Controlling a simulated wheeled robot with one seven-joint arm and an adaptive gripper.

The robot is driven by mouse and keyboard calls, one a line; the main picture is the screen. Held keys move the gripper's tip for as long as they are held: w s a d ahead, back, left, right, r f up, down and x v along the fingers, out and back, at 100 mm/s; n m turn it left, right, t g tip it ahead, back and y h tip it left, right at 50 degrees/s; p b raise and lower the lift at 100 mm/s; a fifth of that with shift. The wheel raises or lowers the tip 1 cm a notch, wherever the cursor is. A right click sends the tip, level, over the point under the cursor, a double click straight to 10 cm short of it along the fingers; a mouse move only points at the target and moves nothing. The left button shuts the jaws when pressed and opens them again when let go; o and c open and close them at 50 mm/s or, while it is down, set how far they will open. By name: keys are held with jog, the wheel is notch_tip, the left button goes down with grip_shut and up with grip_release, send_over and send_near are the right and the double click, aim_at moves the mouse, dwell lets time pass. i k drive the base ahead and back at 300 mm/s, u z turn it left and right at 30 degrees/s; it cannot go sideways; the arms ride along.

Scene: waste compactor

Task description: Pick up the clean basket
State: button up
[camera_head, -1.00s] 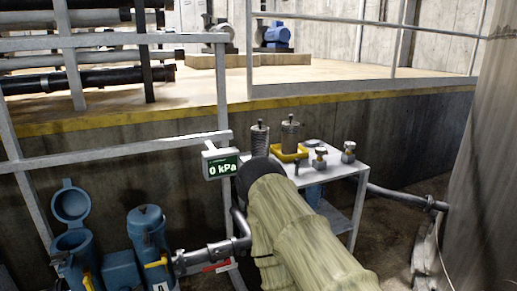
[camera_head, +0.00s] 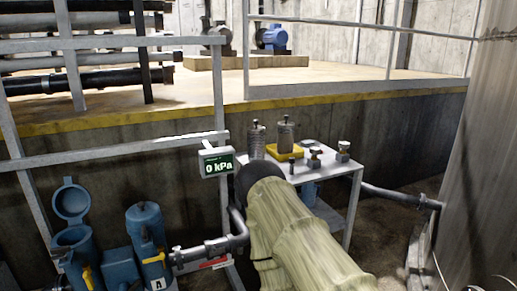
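Two upright cylinders with thin top stems, which look like the baskets, stand on a small white table (camera_head: 340,170). The left one is a grey, ribbed basket (camera_head: 257,141) directly on the table top. The right one is a browner-grey basket (camera_head: 285,136) in a yellow tray (camera_head: 297,152). I cannot tell for sure which is clean; the left one looks lighter. My arm, in a pale yellow-green sleeve with a dark end, reaches up from the bottom toward the table. Its dark end covers the table's near left part. My gripper does not show.
Several small metal fittings (camera_head: 343,152) stand at the table's right. A gauge reading 0 kPa (camera_head: 217,162) hangs on a grey railing post left of my arm. Blue housings (camera_head: 148,240), one with its lid open, stand at lower left. A pipe (camera_head: 400,197) runs right of the table.

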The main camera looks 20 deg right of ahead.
aim_at(256, 134)
jog(key=u, duration=0.05)
jog(key=k, duration=0.35)
jog(key=z, duration=1.15)
jog(key=i, duration=0.6)
jog(key=z, duration=0.5)
jog(key=i, duration=0.7)
jog(key=u, duration=0.75)
jog(key=i, duration=0.6)
jog(key=u, duration=0.75)
